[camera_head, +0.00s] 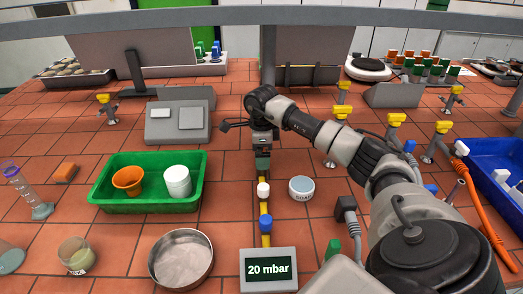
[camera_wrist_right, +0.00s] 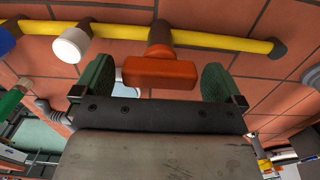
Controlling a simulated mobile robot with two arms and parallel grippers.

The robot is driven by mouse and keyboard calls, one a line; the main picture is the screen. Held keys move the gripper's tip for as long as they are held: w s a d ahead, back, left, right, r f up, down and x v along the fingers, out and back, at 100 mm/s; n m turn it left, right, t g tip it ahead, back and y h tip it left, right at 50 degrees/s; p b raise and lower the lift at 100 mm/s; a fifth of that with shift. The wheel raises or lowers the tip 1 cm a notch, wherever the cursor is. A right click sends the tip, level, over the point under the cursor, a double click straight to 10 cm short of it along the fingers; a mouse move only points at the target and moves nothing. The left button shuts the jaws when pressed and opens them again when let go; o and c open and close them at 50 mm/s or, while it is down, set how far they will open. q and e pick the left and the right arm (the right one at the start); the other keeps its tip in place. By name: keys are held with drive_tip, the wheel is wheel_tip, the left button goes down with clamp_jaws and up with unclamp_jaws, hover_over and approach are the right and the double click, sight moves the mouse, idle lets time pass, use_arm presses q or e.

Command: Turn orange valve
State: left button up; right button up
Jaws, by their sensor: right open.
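The orange valve handle (camera_wrist_right: 160,72) is a rounded bar on a short brown stem, set on a yellow pipe (camera_wrist_right: 215,38). My right gripper (camera_wrist_right: 153,84) is open, with one green fingertip on each side of the handle and a visible gap to each. In the head view my right gripper (camera_head: 262,162) points down over the far part of the yellow pipe (camera_head: 263,207) and hides the orange handle. A white knob (camera_head: 263,190) and a blue knob (camera_head: 265,225) sit nearer on the same pipe. My left gripper is not in view.
A pressure display (camera_head: 268,269) reading 20 mbar stands at the near pipe end. A round labelled container (camera_head: 302,188) is right of the pipe. A green tray (camera_head: 150,206) with two cups and a metal dish (camera_head: 181,259) are left. Yellow-topped taps (camera_head: 396,119) stand to the right.

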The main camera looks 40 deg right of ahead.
drive_tip(key=shift+c, duration=0.2)
drive_tip(key=c, duration=0.8)
drive_tip(key=shift+c, duration=0.2)
drive_tip(key=m, duration=0.4)
drive_tip(key=shift+m, duration=0.3)
drive_tip(key=m, duration=0.4)
drive_tip(key=shift+r+m, duration=0.1)
drive_tip(key=shift+m, duration=0.2)
drive_tip(key=m+p, duration=0.1)
drive_tip(key=m, duration=0.3)
drive_tip(key=shift+m+p, duration=0.3)
drive_tip(key=shift+m, duration=2.1)
